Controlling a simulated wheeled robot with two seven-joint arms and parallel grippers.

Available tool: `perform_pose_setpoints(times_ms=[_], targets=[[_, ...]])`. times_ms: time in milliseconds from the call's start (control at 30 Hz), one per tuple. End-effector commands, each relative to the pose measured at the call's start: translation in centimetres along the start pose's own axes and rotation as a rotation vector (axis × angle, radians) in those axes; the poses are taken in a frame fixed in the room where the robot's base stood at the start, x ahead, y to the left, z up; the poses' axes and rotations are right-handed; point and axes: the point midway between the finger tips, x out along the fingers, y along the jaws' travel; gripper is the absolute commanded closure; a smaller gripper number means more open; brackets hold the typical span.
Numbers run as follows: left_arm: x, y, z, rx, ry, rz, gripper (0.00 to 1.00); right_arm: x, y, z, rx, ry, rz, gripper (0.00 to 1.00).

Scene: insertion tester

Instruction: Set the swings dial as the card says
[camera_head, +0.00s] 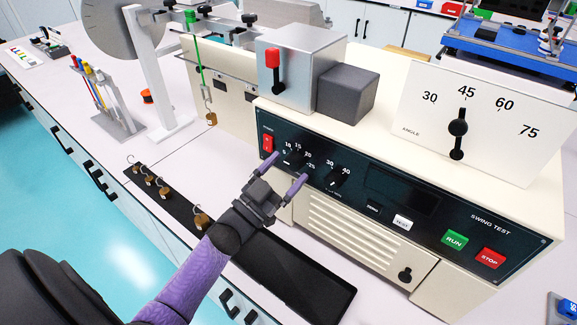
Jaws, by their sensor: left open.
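The swing tester (400,130) is a cream machine with a dark front panel. A black dial (297,158) on the panel has numbers around it that look like 10, 15, 20 and 25. A second black dial (338,178) to its right has marks of 30 and 40. The small labels are too blurred to tell which dial is for swings. My left gripper (282,175) is open, its two purple fingers spread just in front of the first dial, with nothing between them. Contact cannot be told. No readable card shows. My right gripper is not in view.
A red switch (268,143), green RUN button (454,240) and red STOP button (491,258) share the panel. An angle plate (485,150) with a black lever stands above. Hooked brass weights (164,189) and a black tray (300,280) lie in front.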

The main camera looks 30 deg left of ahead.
Motion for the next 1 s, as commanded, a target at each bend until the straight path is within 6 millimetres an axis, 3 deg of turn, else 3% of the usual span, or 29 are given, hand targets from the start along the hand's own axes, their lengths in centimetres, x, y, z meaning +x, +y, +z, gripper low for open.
perform_pose_setpoints(times_ms=[367,767,1000], targets=[[0.73,0.02,0.04,-0.001,-0.002,0.0,0.14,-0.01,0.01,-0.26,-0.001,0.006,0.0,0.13],[0.7,0.02,0.05,-0.001,-0.002,0.0,0.98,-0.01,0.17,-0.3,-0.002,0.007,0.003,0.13],[0.69,0.0,0.05,0.014,-0.003,0.007,1.0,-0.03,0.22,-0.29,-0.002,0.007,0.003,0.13]])
